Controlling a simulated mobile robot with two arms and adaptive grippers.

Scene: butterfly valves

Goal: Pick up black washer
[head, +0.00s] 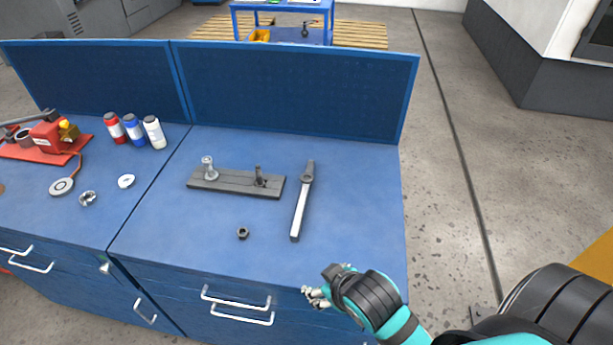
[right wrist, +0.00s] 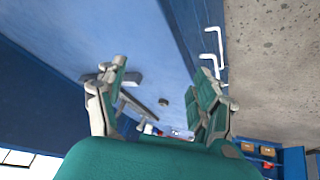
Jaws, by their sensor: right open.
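The black washer (head: 243,233) looks like a small dark nut-like ring lying on the blue bench top (head: 180,240) near its front, left of the grey lever-like tool (head: 299,212). In the right wrist view, a small dark piece (right wrist: 163,102) that looks like it shows between the fingers, some distance off. My right gripper (head: 314,297) is over the bench's front edge, right of the washer and apart from it. Its fingers (right wrist: 164,80) are spread and empty. My left gripper is out of view.
A grey plate (head: 222,184) with two upright fittings lies behind the washer. A white ring (head: 126,181), a metal nut (head: 88,198) and several bottles (head: 134,131) are at left. A blue back panel (head: 300,95) bounds the bench. The bench around the washer is clear.

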